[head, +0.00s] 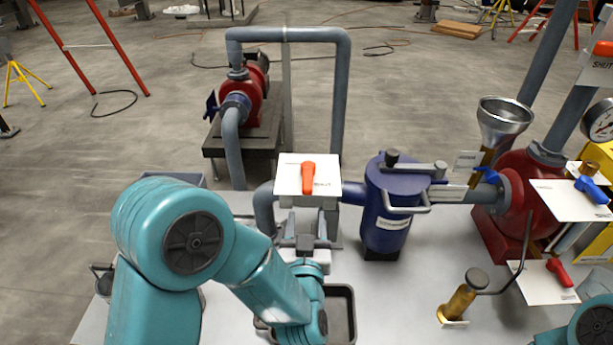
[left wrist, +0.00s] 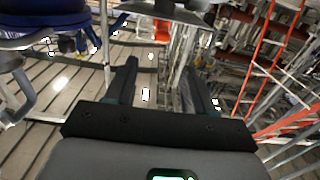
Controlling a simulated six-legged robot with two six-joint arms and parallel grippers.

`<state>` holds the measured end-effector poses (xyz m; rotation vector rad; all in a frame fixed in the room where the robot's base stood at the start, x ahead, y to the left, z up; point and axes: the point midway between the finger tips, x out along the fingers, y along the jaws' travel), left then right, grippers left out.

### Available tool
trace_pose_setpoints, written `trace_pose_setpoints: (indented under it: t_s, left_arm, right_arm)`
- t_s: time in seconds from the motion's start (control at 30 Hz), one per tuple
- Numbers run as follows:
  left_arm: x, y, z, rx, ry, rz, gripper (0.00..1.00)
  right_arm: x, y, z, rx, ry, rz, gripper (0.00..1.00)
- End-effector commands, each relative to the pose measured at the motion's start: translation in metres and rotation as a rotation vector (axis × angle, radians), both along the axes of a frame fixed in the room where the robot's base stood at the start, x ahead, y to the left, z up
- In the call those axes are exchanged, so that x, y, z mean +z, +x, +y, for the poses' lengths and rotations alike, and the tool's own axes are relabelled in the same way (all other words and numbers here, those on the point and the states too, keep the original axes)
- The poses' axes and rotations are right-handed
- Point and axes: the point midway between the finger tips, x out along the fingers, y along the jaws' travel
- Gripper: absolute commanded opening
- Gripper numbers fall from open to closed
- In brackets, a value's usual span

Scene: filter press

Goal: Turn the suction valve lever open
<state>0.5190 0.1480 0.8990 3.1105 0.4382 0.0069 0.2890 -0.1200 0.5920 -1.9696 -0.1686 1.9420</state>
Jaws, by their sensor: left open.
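An orange lever (head: 308,178) stands over a white plate (head: 287,176) on the pipe left of the blue strainer; its handle points nearly straight toward me, by the plate's "SHUT" mark. I cannot read a label that names it the suction valve. My left gripper (head: 305,243) is just below and in front of this plate, open and empty, apart from the lever. In the left wrist view the open fingers (left wrist: 158,82) point toward an orange patch (left wrist: 160,30), probably the lever, under a pale plate edge. My right gripper is out of view; only part of that arm shows at lower right.
The blue strainer (head: 388,215) stands close right of the plate. A blue lever (head: 591,189) and a red lever (head: 558,272) sit on plates at the right. A funnel (head: 503,122) and a brass fitting (head: 460,300) stand nearby. A black tray (head: 342,312) lies below the left gripper.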

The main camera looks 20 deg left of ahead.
Motion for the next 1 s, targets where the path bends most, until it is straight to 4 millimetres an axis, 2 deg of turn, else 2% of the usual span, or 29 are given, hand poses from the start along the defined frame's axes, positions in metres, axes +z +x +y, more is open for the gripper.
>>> trace_pose_setpoints:
  t_s: [0.3,0.53,0.7,1.0]
  left_arm:
    - [0.001,0.07,0.024,0.004,-0.001,0.001,0.53]
    - [0.001,0.114,0.037,0.001,0.0,0.001,0.53]
    - [0.0,0.13,0.042,0.001,-0.001,0.003,0.53]
    - [0.0,0.134,0.043,-0.001,-0.001,0.002,0.53]
  right_arm:
    - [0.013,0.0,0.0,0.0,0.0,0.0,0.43]
    - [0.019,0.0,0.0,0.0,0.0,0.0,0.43]
    - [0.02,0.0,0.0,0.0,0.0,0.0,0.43]
    - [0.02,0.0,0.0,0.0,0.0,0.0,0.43]
